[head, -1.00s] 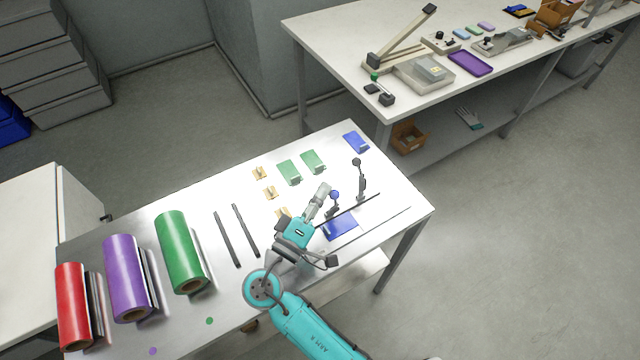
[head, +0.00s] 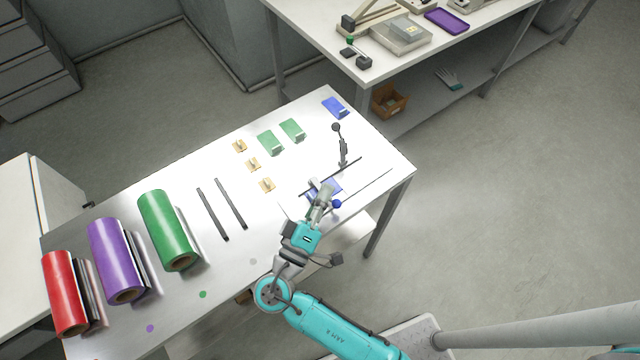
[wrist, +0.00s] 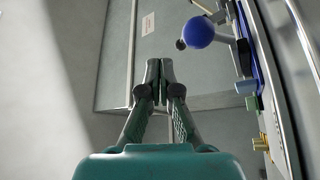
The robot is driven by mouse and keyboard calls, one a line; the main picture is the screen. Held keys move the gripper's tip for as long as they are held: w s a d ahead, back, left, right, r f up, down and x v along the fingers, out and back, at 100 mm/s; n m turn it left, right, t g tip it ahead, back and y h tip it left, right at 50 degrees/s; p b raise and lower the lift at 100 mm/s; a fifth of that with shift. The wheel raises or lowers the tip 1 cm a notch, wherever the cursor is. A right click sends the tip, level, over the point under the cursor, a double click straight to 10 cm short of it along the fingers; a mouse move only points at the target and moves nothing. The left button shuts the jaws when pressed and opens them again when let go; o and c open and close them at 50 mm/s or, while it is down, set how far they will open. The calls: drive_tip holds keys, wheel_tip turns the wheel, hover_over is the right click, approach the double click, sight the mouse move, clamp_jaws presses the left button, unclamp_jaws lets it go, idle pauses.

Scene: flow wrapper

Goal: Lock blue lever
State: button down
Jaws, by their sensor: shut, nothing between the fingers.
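The blue lever's round knob (head: 337,203) is at the front side of the blue plate (head: 330,184) on the white table. Its arm and pivot are largely hidden behind my gripper in the head view. My gripper (head: 325,186) is shut and empty, above the plate and just beside the knob. In the wrist view the blue knob (wrist: 200,32) is up and to the right of my closed fingertips (wrist: 160,76), with a visible gap in the picture. A second lever with a black knob (head: 337,128) stands upright behind.
Two dark bars (head: 212,214), small tan pieces (head: 253,164) and green plates (head: 270,143) lie mid-table. Another bench (head: 330,50) is behind.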

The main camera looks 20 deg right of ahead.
drive_tip(key=shift+s+f, duration=0.25)
drive_tip(key=shift+f, duration=0.1)
drive_tip(key=shift+f, duration=0.1)
drive_tip(key=shift+s, duration=0.1)
idle(0.4)
drive_tip(key=v, duration=1.1)
drive_tip(key=shift+s+a, duration=0.25)
drive_tip(key=shift+a, duration=0.05)
